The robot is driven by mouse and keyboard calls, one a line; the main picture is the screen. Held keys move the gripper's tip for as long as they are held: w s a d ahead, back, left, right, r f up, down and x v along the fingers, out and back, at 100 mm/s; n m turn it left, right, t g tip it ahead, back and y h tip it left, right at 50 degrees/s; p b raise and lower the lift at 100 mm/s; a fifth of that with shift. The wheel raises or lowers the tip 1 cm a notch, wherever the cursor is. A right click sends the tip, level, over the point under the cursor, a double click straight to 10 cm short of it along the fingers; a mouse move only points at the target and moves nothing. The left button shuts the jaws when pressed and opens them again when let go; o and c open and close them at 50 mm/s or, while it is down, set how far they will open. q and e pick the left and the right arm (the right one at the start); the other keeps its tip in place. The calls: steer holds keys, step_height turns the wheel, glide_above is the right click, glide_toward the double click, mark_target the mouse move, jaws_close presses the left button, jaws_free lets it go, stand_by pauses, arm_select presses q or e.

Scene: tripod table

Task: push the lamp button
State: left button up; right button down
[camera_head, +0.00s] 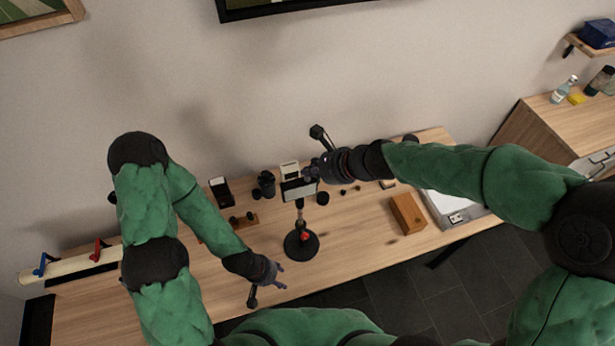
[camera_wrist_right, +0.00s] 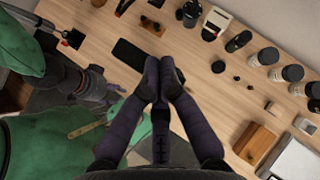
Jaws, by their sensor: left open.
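A dark stand that looks like the lamp (camera_head: 301,243) has a round black base on the table, a thin upright stem and a flat rectangular head (camera_head: 298,190). A small red part (camera_head: 305,237), perhaps the button, shows at the base. My right gripper (camera_head: 308,172) is above and just behind the head; I cannot tell if they touch. In the right wrist view its fingertips (camera_wrist_right: 164,66) are together with nothing between them, and a dark rectangle (camera_wrist_right: 130,54) lies beyond them. My left gripper (camera_head: 278,273) is open near the table's front edge, left of the base.
A brown wooden box (camera_head: 407,213) and a white tray-like object (camera_head: 449,207) stand on the right of the table. Cups and small items (camera_head: 266,183) line the back. A pale tube with blue and red clamps (camera_head: 70,264) lies left. Bare wood (camera_head: 350,242) is right of the base.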

mark_target(310, 179)
steer(key=shift+f, duration=0.15)
stand_by(0.5)
steer(key=shift+f+b, duration=0.3)
steer(key=shift+b, duration=0.1)
steer(key=shift+f, duration=0.15)
stand_by(0.3)
steer(key=shift+r+p, duration=0.55)
steer(key=shift+r, duration=0.05)
steer(key=shift+r, duration=0.1)
step_height(310, 179, up, 6)
steer(key=p, duration=0.6)
stand_by(0.3)
